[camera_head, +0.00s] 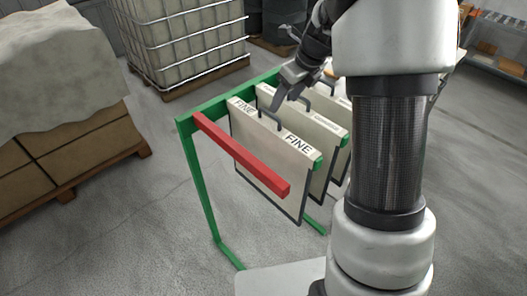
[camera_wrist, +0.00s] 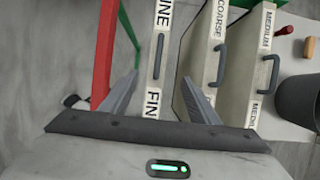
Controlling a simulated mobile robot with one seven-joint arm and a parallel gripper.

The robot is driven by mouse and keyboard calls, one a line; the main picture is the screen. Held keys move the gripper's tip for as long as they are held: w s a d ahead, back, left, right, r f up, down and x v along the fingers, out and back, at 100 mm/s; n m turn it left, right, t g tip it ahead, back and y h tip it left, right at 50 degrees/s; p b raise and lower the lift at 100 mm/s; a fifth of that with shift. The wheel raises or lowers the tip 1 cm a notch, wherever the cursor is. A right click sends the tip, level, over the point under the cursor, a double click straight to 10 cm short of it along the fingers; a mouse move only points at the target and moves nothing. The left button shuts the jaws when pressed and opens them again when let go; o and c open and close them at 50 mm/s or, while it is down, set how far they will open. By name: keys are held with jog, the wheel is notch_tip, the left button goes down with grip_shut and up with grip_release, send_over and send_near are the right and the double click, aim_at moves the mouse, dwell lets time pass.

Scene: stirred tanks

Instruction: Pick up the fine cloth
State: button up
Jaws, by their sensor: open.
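The fine cloth is a pale, flat framed panel (camera_head: 265,158) marked FINE twice on its top edge, with a dark handle between the words. It hangs upright as the front panel on a green rack (camera_head: 195,160). My gripper (camera_head: 290,92) is above the panels, close to the fine cloth's handle. In the wrist view, my gripper's two fingers (camera_wrist: 164,82) are apart and empty, with the fine cloth (camera_wrist: 150,92) and its handle between them. The handle looks roughly lined up along the gap. I cannot tell how far above it the fingertips are.
A coarse panel (camera_wrist: 196,62) and a medium panel (camera_wrist: 245,68) hang close beside the fine cloth. A red bar (camera_head: 240,152) runs along its front side. In the wrist view, a dark bucket (camera_wrist: 299,100) stands at right. A caged tank (camera_head: 180,45) stands behind.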

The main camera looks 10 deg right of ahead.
send_near(270, 124)
jog(key=x, duration=0.5)
jog(key=shift+s+d+f, duration=0.15)
jog(key=shift+d+f, duration=0.05)
jog(key=shift+a+x, duration=0.1)
jog(key=shift+x, duration=1.3)
jog(key=shift+a+x, duration=0.15)
jog(key=shift+x, duration=1.2)
jog(key=shift+r, duration=0.15)
grip_shut()
